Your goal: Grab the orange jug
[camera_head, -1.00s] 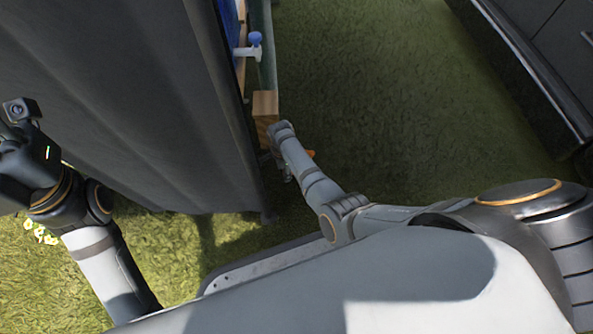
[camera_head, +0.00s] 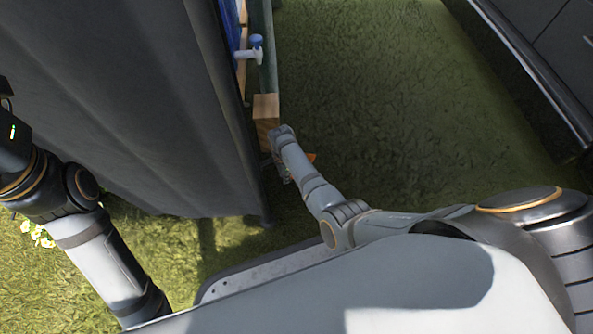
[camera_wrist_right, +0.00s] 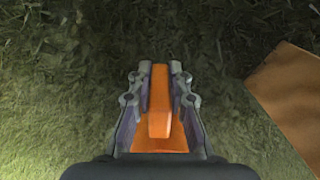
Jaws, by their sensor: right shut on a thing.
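The orange jug (camera_wrist_right: 160,112) shows in the right wrist view as an orange handle-like part between the fingers, with more orange below it. My right gripper (camera_wrist_right: 160,78) is shut on this part, one finger on each side. In the head view only a small orange bit of the jug (camera_head: 310,157) shows beside my right forearm, which hides the rest. My left arm comes in at the left edge of the head view, and its fingers are not in the picture.
A dark grey covered table (camera_head: 140,100) fills the left. A wooden post (camera_head: 265,106) and a blue-handled tap (camera_head: 252,48) stand by its edge. A brown block-like surface (camera_wrist_right: 290,95) is right of the jug. Grass (camera_head: 370,90) lies open towards a black cabinet (camera_head: 560,40).

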